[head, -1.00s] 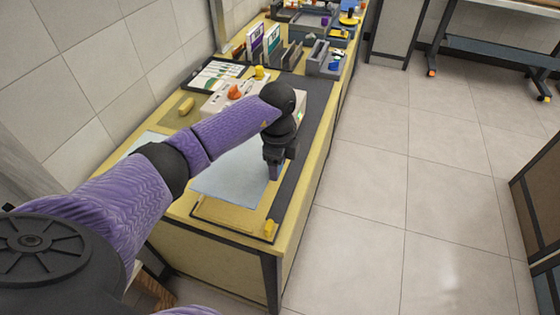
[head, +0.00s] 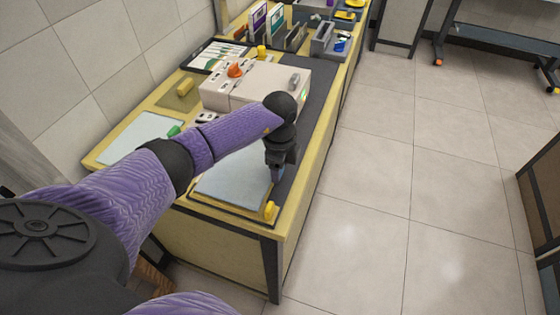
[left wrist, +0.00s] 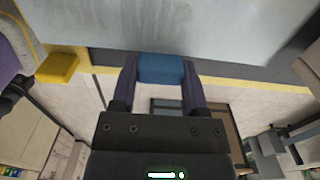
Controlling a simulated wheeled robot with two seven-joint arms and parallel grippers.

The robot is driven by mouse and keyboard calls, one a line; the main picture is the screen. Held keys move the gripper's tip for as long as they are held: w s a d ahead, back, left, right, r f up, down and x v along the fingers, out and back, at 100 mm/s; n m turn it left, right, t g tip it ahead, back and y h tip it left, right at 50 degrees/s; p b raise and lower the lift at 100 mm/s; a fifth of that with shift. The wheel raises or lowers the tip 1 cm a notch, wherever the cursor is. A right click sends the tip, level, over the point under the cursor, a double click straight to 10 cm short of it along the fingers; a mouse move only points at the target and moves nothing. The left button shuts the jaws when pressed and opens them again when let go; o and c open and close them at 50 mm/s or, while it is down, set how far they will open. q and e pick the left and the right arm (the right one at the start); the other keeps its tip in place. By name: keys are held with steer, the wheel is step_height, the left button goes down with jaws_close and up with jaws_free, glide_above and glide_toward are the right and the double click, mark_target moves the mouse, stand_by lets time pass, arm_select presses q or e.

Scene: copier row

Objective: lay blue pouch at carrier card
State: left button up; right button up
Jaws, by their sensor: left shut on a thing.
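The blue pouch (head: 232,180) is a pale blue sheet with a darker blue tab. My left gripper (head: 277,172) is shut on that tab at the sheet's right edge. In the left wrist view the tab (left wrist: 161,68) sits between both fingers, and the pale sheet (left wrist: 200,25) spreads beyond it. A tan, dark-edged board, seemingly the carrier card (head: 225,206), shows as a strip along the sheet's near edge. The pouch covers most of it, and whether the sheet touches it everywhere I cannot tell. My right gripper is out of view.
A cream machine (head: 250,82) with an orange knob stands behind. Another pale sheet (head: 143,135) lies left, partly behind my arm. A yellow block (head: 270,210) is at the near right corner, also in the left wrist view (left wrist: 57,68). Open floor (head: 370,200) lies right.

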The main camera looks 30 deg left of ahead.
arm_select(q)
steer(key=shift+f, duration=0.35)
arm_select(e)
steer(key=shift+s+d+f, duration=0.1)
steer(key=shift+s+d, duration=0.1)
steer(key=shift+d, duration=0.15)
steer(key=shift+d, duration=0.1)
arm_select(q)
steer(key=o, duration=1.3)
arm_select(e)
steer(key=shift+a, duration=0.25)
arm_select(q)
steer(key=shift+r, duration=0.4)
step_height(320, 180, up, 9)
steer(key=p, duration=0.3)
steer(key=shift+r+p, duration=0.1)
steer(key=shift+p, duration=0.2)
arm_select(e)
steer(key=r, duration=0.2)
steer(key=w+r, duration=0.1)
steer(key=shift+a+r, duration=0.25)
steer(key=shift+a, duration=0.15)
